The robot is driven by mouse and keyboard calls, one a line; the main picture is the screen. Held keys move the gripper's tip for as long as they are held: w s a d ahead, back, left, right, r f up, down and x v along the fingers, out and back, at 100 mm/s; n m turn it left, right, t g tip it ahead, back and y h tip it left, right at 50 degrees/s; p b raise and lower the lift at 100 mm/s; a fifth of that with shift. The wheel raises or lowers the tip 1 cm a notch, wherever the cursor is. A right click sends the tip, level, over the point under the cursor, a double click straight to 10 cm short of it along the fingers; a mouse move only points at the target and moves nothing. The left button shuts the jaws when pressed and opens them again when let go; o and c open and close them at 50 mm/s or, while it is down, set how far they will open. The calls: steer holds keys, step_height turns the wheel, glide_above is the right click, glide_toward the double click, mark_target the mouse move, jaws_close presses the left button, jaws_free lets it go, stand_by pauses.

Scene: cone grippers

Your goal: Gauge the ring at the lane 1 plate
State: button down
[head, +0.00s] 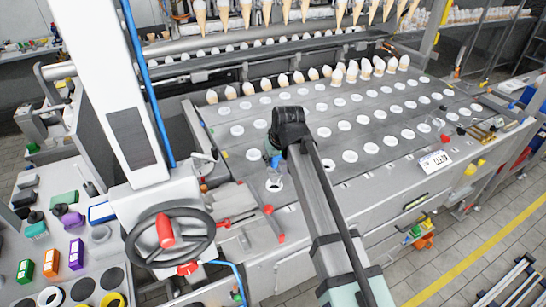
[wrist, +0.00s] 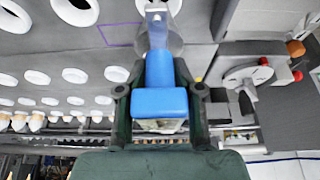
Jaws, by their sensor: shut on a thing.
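In the wrist view, my gripper (wrist: 160,76) is shut on a blue-handled gauge (wrist: 160,102). A pale, partly see-through end of the gauge (wrist: 157,25) points away from my gripper. It overlaps a white ring (wrist: 174,5) at the top edge of the picture; I cannot tell whether they touch. In the head view, my gripper (head: 271,155) is at the near left part of the grey plate bed, partly hidden by my arm. The nearest white ring (head: 274,187) lies just below it, with a clear piece over it. No lane number is readable.
Several white-ringed holes (head: 350,156) fill the grey plate bed (head: 310,125). Filled cones (head: 298,78) stand along its far side. A handwheel (head: 170,236) and red-knobbed levers (head: 268,209) are to the left. A side table (head: 75,255) holds coloured blocks.

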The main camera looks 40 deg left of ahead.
mark_target(278, 159)
steer(key=shift+f+b, duration=1.15)
steer(key=shift+f, duration=1.8)
steer(key=c, duration=0.7)
jaws_free()
steer(key=v, duration=1.2)
steer(key=shift+r, duration=0.15)
